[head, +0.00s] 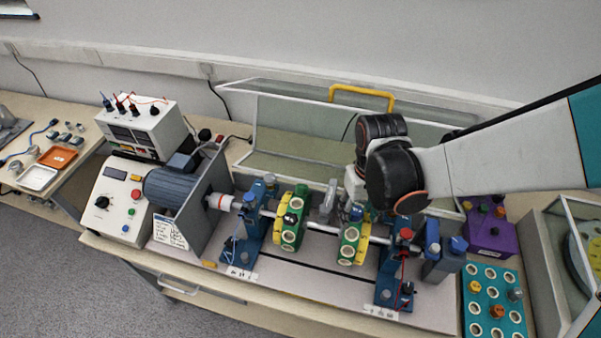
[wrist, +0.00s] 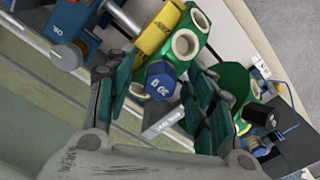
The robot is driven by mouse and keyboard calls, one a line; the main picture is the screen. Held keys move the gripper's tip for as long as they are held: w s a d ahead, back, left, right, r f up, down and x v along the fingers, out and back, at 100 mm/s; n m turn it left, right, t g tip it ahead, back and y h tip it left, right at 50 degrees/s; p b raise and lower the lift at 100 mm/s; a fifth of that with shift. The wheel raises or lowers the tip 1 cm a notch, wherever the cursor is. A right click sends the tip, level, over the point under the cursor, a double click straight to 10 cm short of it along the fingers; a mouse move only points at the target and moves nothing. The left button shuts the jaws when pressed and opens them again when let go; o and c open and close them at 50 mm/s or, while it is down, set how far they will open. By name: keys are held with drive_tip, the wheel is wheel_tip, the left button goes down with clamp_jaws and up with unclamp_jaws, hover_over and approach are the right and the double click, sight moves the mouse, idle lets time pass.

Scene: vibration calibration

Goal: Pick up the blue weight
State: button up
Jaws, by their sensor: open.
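The blue weight (wrist: 160,80) is a small hexagonal piece with pale markings on its end face. In the wrist view it is beside the green and yellow rotor disc (wrist: 187,45); I cannot tell how far it is seated in it. In the head view the weight (head: 356,212) shows just below my gripper (head: 356,192), at the top of the right disc (head: 353,240). My gripper (wrist: 162,68) is open, with its dark green finger pads on either side of the weight. I cannot tell whether either pad touches it.
A second green and yellow disc (head: 291,218) is on the same shaft to the left. Blue bearing stands (head: 248,235) flank the discs. A raised clear guard with a yellow handle (head: 362,93) is behind. A teal tray (head: 492,300) and purple block (head: 490,232) are at right.

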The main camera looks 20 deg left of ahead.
drive_tip(key=shift+s+a+r, duration=0.15)
drive_tip(key=shift+s, duration=0.05)
drive_tip(key=c, duration=1)
drive_tip(key=shift+o, duration=0.2)
drive_tip(key=shift+r, duration=0.1)
